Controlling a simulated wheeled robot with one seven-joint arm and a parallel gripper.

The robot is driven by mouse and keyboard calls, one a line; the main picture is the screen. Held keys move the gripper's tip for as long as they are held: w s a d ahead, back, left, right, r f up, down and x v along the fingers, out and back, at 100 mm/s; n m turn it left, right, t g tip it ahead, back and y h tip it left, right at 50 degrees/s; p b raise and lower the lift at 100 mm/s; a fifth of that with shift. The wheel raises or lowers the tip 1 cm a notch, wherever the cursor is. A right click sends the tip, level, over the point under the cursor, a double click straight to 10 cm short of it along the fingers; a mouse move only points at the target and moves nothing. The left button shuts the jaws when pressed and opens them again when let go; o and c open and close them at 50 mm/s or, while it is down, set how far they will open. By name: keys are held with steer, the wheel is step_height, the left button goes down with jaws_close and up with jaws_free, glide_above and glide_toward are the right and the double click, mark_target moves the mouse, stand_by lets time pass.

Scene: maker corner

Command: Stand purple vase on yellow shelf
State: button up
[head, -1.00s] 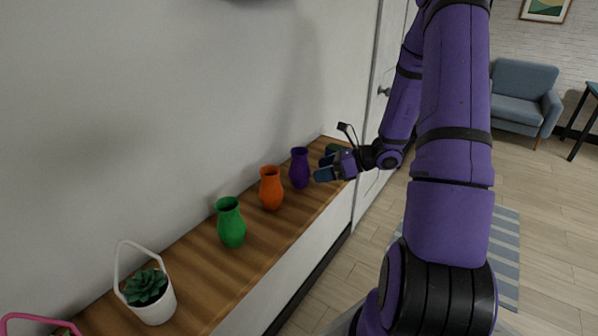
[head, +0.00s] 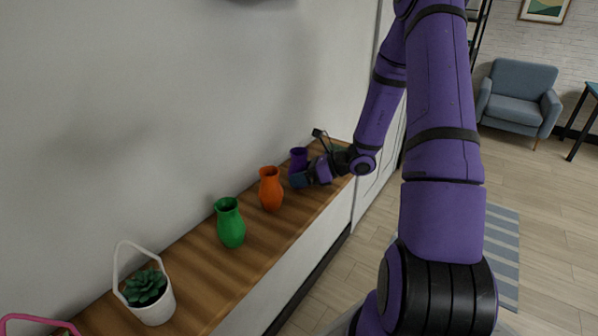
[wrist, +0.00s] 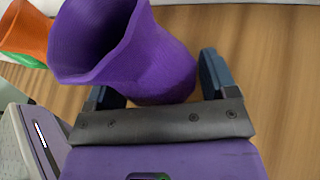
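The purple vase (head: 298,157) stands on the wooden shelf at its far end, partly hidden by my gripper (head: 299,179) in the head view. In the wrist view the purple vase (wrist: 125,50) fills the space between the two fingers of my gripper (wrist: 160,80). The fingers are apart, one on each side of the vase. A gap shows between the vase and the right finger; the left finger is partly hidden behind the vase. No yellow shelf shows in either view.
On the wooden shelf (head: 262,251) stand an orange vase (head: 271,190), a green vase (head: 231,224) and a white basket (head: 151,304) with a succulent. A pink handle (head: 35,318) shows at the lower left. The wall runs behind. Open floor lies to the right.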

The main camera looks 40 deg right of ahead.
steer(key=c, duration=0.8)
steer(key=shift+o, duration=0.2)
steer(key=shift+r, duration=0.2)
